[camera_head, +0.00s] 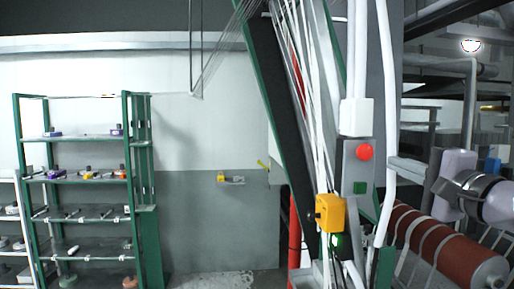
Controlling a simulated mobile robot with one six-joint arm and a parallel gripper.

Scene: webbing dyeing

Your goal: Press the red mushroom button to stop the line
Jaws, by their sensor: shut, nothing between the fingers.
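The red mushroom button (365,151) sits on the upper part of a grey upright control panel (350,174), right of the middle of the view. My arm comes in from the right edge, with a pale wrist and a dark band. My gripper (397,164) appears to point left from this wrist, shut and empty. It looks to be right of the red button with a gap in the picture; the distance in depth is hard to tell.
White webbing strands (387,120) run down beside the panel. A yellow box (330,213) is at its lower left. A red-brown roller (440,243) lies at the lower right. A green-framed shelf (129,165) stands at the left. The floor between is clear.

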